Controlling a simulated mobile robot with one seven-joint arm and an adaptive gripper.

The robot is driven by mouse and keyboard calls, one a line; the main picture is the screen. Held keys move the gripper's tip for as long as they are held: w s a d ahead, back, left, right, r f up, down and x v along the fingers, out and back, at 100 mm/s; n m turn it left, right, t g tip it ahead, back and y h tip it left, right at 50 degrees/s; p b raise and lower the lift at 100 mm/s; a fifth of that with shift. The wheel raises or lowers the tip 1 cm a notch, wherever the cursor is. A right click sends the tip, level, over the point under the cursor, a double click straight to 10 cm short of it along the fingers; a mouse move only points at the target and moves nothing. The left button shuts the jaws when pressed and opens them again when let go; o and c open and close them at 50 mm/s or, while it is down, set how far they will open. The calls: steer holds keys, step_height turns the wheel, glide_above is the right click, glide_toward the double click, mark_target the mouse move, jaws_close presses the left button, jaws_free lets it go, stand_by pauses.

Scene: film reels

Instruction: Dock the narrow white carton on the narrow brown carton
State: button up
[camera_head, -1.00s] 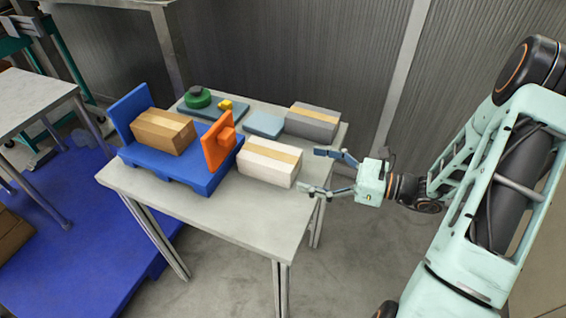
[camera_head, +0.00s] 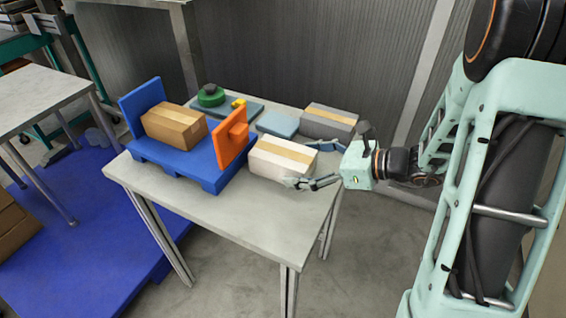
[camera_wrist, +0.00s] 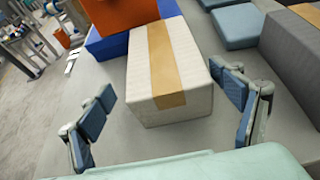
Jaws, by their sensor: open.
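The narrow white carton (camera_head: 277,163), with a tan tape strip along its top, lies on the grey table. It also shows in the wrist view (camera_wrist: 198,75). My gripper (camera_head: 303,165) is open at the carton's right end, its fingers spread to either side. In the wrist view the fingers (camera_wrist: 168,100) flank the carton's near end, and neither clearly touches it.
A grey carton (camera_head: 330,120) lies behind the white one, near the upper finger. A flat blue-grey box (camera_head: 277,124) and a tray (camera_head: 246,108) with a green round part (camera_head: 211,97) and a yellow piece lie at the back. The table's front (camera_head: 220,222) is clear.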

mark_target(283, 159)
steer(key=x, duration=0.5)
steer(key=shift+w+a+r+b, duration=0.15)
steer(key=shift+w+a+b, duration=0.2)
steer(key=shift+w, duration=0.2)
steer(key=shift+d, duration=0.1)
steer(key=c, duration=1.6)
steer(key=shift+r, duration=0.15)
